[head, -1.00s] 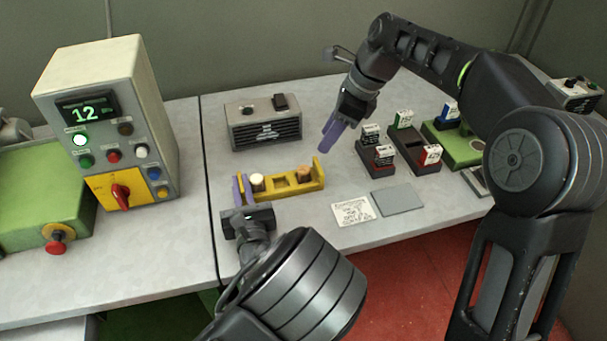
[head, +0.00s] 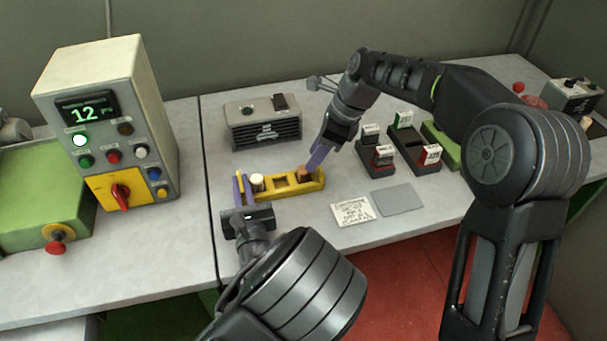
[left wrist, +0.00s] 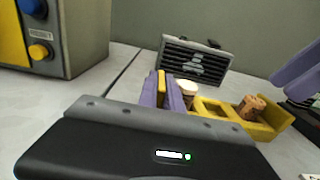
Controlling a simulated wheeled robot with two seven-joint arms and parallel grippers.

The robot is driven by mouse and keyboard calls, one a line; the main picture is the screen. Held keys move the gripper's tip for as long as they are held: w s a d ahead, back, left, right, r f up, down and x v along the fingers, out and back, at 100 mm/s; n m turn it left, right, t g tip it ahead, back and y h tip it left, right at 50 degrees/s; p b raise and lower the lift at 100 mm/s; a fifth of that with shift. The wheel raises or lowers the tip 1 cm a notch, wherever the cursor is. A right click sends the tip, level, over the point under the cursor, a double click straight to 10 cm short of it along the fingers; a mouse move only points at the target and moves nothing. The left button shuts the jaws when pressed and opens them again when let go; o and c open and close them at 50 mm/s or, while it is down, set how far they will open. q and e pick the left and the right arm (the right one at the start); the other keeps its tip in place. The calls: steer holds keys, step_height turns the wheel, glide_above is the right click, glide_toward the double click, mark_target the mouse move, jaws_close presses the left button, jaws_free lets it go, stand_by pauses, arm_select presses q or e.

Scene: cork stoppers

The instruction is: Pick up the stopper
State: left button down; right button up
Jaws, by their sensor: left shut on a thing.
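A yellow holder (head: 287,194) stands on the grey table, with a raised end tab at its left. A brown cork stopper (head: 302,173) sits in its right-hand pocket; it also shows in the left wrist view (left wrist: 250,106). A pale-topped stopper (head: 257,180) sits at the left, and the middle pocket looks empty. My left gripper (head: 241,188) is shut on the holder's left tab, its purple fingers on both sides of it (left wrist: 161,90). My right gripper (head: 312,164) looks open, its purple fingers pointing down close above and right of the brown stopper, apparently holding nothing.
A black-fronted speaker-like box (head: 265,128) stands behind the holder. A control box (head: 110,125) stands at the left. Black racks with cards (head: 412,148) are to the right. A printed card (head: 351,211) and a grey pad (head: 398,199) lie flat at front right.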

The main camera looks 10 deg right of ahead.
mark_target(304, 175)
steer(key=shift+x, duration=2.6)
steer(key=shift+r, duration=0.1)
jaws_close()
